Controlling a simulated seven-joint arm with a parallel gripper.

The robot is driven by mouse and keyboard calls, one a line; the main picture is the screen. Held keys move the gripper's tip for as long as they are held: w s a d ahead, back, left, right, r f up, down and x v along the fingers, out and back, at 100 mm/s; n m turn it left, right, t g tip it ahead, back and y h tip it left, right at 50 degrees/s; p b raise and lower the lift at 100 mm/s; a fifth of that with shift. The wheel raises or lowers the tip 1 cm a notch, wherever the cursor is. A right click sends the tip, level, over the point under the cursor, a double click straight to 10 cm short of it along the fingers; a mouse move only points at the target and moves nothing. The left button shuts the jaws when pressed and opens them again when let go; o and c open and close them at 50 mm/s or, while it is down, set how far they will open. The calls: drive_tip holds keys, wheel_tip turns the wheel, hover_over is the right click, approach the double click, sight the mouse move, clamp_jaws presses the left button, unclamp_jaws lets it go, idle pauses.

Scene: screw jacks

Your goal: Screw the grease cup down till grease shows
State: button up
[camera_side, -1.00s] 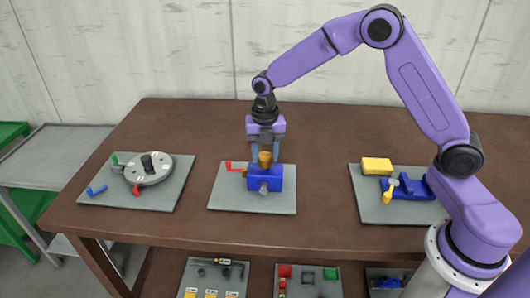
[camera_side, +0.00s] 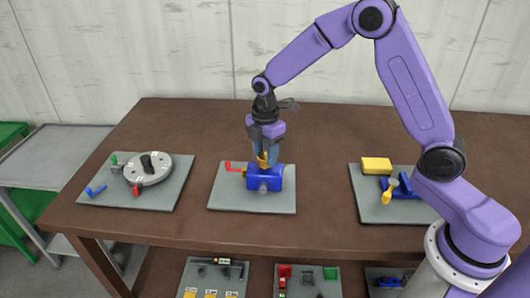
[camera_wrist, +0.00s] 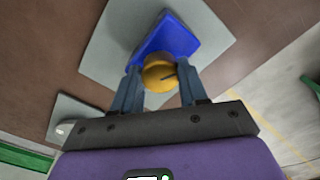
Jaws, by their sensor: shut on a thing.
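The grease cup (camera_side: 262,160) is a brass-coloured cap on top of a blue block (camera_side: 265,179), which stands on a grey plate in the middle of the table. My gripper (camera_side: 264,157) points down over the block and is shut on the cup. In the wrist view the round cup (camera_wrist: 159,75) sits between the two blue-grey fingertips, with a dark line on its top. The blue block (camera_wrist: 172,38) lies just beyond it. No grease can be made out, and the fingers partly hide the cup in the side view.
A red lever (camera_side: 233,167) sticks out left of the block. A plate with a round grey dial (camera_side: 148,169) lies at left. A plate with a yellow block (camera_side: 376,165) and blue parts lies at right. The table between the plates is clear.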

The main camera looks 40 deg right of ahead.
sight(265, 155)
drive_tip(key=shift+r+m, duration=0.15)
drive_tip(key=shift+m, duration=1.05)
drive_tip(key=o, duration=1.1)
wheel_tip(265, 155, up, 17)
drive_tip(key=shift+r, duration=0.15)
